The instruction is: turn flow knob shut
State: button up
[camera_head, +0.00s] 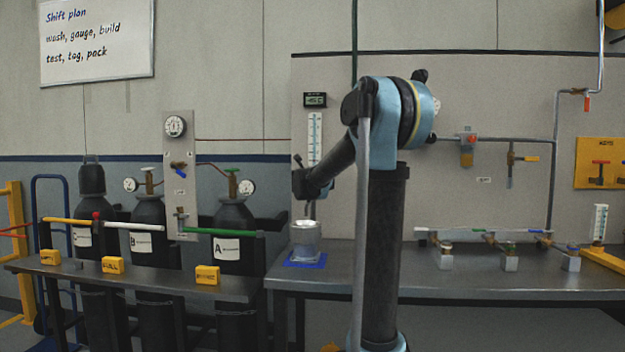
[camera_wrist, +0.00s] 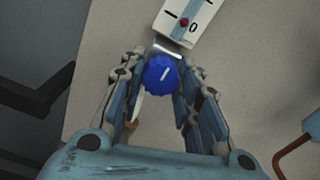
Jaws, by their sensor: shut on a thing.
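The blue flow knob (camera_wrist: 160,75) sits between my fingers in the wrist view, its white line slanting up to the right. My gripper (camera_wrist: 162,66) is shut on it, one finger on each side. Just beyond it is the white flow tube scale (camera_wrist: 185,18), with a red float near the 0 mark. In the head view the scale (camera_head: 314,138) hangs on the grey panel. My gripper (camera_head: 304,186) is just below it there, and my arm hides the knob.
A clear jar (camera_head: 305,238) stands on a blue mat (camera_head: 305,261) below my gripper, on the grey bench (camera_head: 500,282). Gas cylinders (camera_head: 150,235) stand to the left. Valves and pipework (camera_head: 500,238) are on the right. A small display (camera_head: 315,100) is above the scale.

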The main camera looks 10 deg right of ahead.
dwell(0.3)
jog(key=o, duration=1.1)
jog(key=shift+c, duration=0.2)
jog(key=shift+s, duration=0.1)
jog(key=v, duration=1.1)
jog(key=shift+s+a, duration=0.25)
jog(key=shift+s, duration=0.1)
